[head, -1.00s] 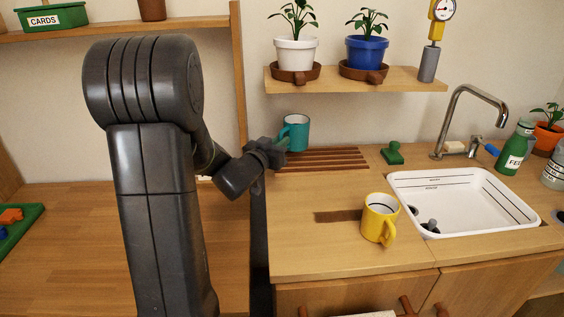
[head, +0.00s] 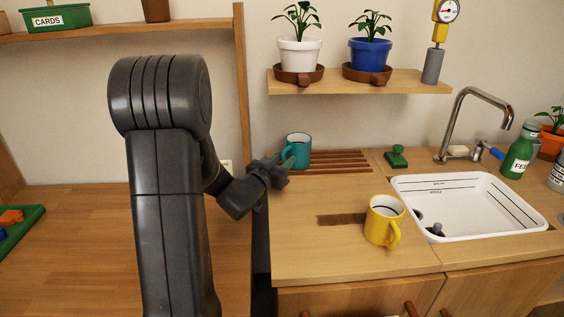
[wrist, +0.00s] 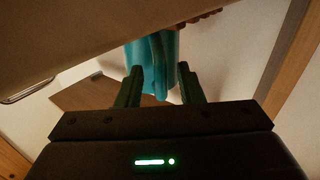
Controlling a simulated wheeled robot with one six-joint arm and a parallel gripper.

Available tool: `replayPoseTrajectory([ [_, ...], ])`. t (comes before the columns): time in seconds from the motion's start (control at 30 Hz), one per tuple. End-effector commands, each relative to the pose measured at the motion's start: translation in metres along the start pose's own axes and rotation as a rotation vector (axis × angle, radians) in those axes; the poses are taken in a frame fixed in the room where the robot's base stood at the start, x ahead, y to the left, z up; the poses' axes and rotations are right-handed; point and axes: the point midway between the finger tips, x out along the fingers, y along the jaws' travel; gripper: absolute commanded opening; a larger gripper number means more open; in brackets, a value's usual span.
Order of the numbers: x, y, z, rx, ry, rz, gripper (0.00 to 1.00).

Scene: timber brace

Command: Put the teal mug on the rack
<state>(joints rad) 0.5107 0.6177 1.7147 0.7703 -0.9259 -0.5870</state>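The teal mug (head: 299,149) stands upright at the left end of the slatted wooden rack (head: 345,161) on the counter. Its base looks to be on the slats, though my gripper hides part of its lower left side. My gripper (head: 284,169) is at the mug's left, by the handle. In the wrist view, the teal handle (wrist: 158,70) lies between my two fingers (wrist: 159,85). The fingers stand apart, with a gap showing on each side of the handle. Part of the mug's body shows behind it.
A yellow mug (head: 381,222) stands on the counter in front of the rack, beside a dark strip (head: 342,220). A white sink (head: 470,232) and a green stamp-like object (head: 396,157) are to the right. A shelf with potted plants (head: 420,83) hangs above the rack.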

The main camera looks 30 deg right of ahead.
Motion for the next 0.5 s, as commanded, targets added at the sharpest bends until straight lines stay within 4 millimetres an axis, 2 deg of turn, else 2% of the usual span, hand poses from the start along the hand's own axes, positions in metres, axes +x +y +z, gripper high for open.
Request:
replayPoseTrajectory([
  [0.33,-0.002,0.000,-0.005,0.000,0.000,-0.001,0.34],
  [0.5,-0.032,-0.001,-0.004,-0.002,-0.001,-0.004,0.34],
])
